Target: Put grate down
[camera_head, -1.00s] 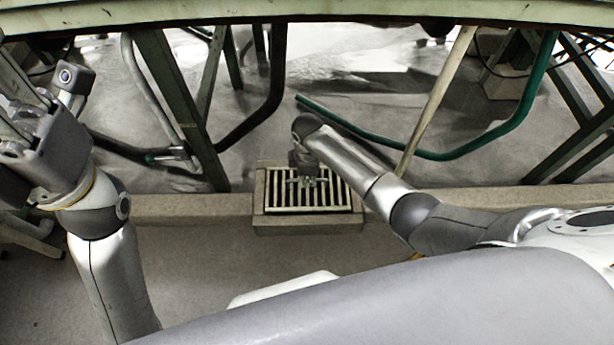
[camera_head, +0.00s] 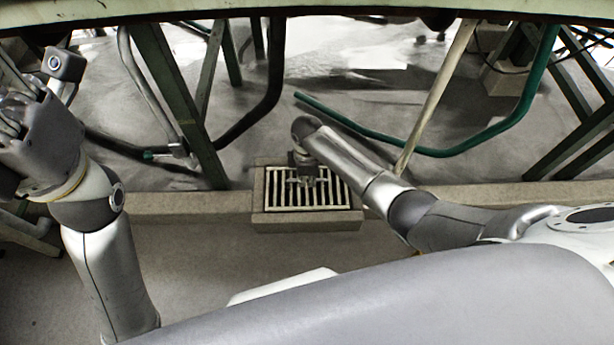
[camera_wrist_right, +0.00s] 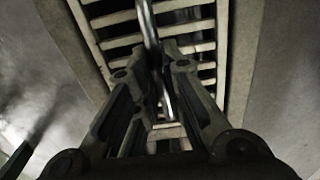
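The grate (camera_head: 326,196) is a pale metal grid with parallel bars. It lies level at the stone drain surround (camera_head: 307,218) on the floor; I cannot tell whether it is fully seated or slightly raised. My right gripper (camera_head: 304,181) points down at the middle of the grate. In the right wrist view the fingers (camera_wrist_right: 158,62) are close together on either side of a shiny bar across the slats (camera_wrist_right: 197,33), and appear shut on it. My left gripper (camera_head: 22,105) is raised at the left edge, away from the grate, its fingertips partly cut off.
A low stone kerb (camera_head: 440,198) runs across behind the floor on both sides of the drain. Green table legs (camera_head: 180,105), a dark pipe (camera_head: 268,105) and a green hose (camera_head: 440,153) stand or lie beyond it. A bench edge (camera_head: 330,10) crosses the top.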

